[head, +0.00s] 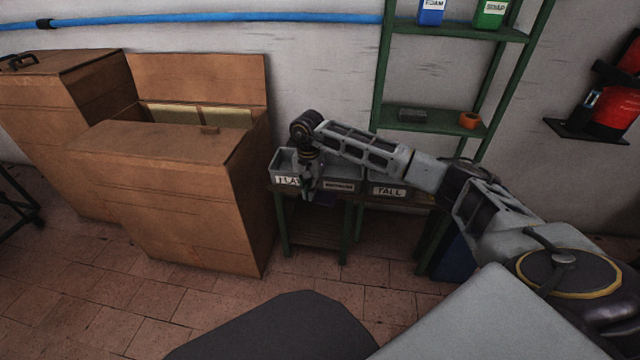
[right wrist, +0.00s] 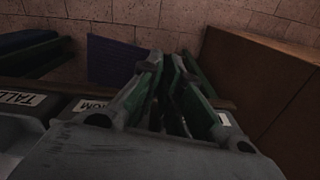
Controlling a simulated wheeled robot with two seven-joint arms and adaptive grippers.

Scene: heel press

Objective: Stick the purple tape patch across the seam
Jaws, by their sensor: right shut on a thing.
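My right gripper (head: 308,188) points down in front of the labelled bins, right of the open brown carton (head: 175,205). In the right wrist view its two fingers (right wrist: 168,85) are close together. A dark purple patch (right wrist: 115,60) sticks out to the left of the fingers there, and the fingers appear shut on its edge. A small part of the patch (head: 324,198) shows dimly beside the gripper in the head view. The carton's back flap stands up, with pale panels inside. I cannot make out clearly which line is the seam. My left gripper is out of view.
Grey bins with labels, one reading TALL (head: 388,191), stand on a green-legged bench behind the gripper. A second brown carton (head: 65,125) is at the left. A green shelf (head: 440,125) stands at the back. Tiled floor (head: 225,310) lies open in front.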

